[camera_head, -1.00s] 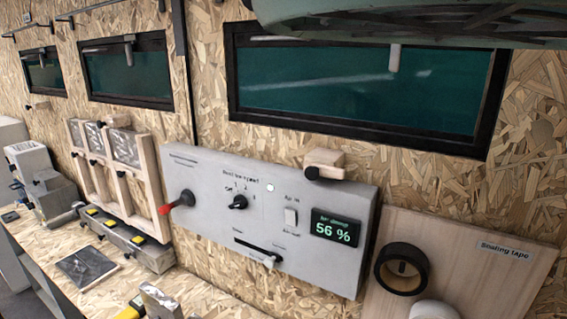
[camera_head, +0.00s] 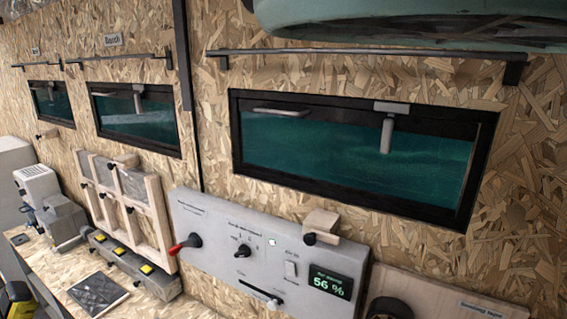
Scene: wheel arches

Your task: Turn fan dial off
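A grey control panel (camera_head: 215,258) is mounted on the chipboard wall at the lower middle. It carries a small black dial (camera_head: 243,250) with markings around and above it, probably the fan dial; its lettering is too small to read surely. To its left is a red-tipped lever (camera_head: 186,244). A slider (camera_head: 262,293) sits below. My gripper is not in view, and nothing touches the dial.
A wooden block (camera_head: 321,222) with a black knob sits at the panel's top edge. A dark-framed window (camera_head: 355,152) is above. A black tape roll (camera_head: 390,308) is at the lower right. A workbench (camera_head: 45,262) with tools runs along the left. A pale green body (camera_head: 400,20) overhangs the top right.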

